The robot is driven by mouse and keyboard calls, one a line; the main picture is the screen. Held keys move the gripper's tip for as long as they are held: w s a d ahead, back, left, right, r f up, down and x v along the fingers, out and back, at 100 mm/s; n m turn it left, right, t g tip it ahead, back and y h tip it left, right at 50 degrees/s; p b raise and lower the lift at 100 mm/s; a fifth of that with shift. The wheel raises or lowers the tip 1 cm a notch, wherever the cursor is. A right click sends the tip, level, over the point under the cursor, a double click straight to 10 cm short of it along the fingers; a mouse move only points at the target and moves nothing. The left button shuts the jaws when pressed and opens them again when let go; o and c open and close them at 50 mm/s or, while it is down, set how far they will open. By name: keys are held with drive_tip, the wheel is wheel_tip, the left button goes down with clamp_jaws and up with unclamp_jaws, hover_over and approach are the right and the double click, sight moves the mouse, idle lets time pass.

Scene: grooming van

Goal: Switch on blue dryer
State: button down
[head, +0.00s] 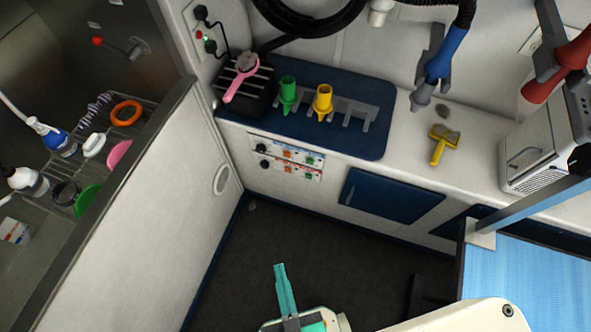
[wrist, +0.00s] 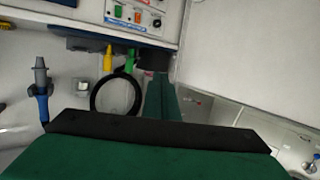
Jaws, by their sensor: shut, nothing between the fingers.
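The blue dryer nozzle (head: 446,52) hangs in a grey holder on the back wall, on a black hose; it also shows at the left in the wrist view (wrist: 42,88). A control panel (head: 287,157) on the counter front has two rows, each with a black knob, a red or orange button and a green button. The upper row has a blue stripe, the lower a red one. The panel shows upside down in the wrist view (wrist: 134,15). My green gripper (head: 284,285) is shut and empty, over the floor in front of the counter, apart from the panel.
A red dryer nozzle (head: 560,68) hangs at the right. Green (head: 288,91) and yellow (head: 323,100) nozzles stand in a rack on the counter. A blue-topped table (head: 535,285) is at right, a steel tub at left. Floor between is clear.

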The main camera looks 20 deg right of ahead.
sight(310, 161)
drive_tip(key=w+d+f+m+h, duration=0.4)
drive_tip(key=w+f+m+h, duration=0.1)
drive_tip(key=w+f+m, duration=0.6)
drive_tip(key=w+d+f+m+t+h, duration=0.1)
drive_tip(key=w+d+f+m+h, duration=0.4)
drive_tip(key=w+f+m, duration=0.6)
drive_tip(key=w+m+h, duration=0.1)
drive_tip(key=m, duration=0.1)
drive_tip(key=shift+w+f+m, duration=0.2)
drive_tip(key=shift+w+m, duration=0.2)
drive_tip(key=x, duration=1.4)
drive_tip(key=shift+r, duration=0.1)
drive_tip(key=shift+w+d, duration=0.1)
drive_tip(key=shift+w+d+r, duration=0.15)
drive_tip(key=shift+r, duration=0.1)
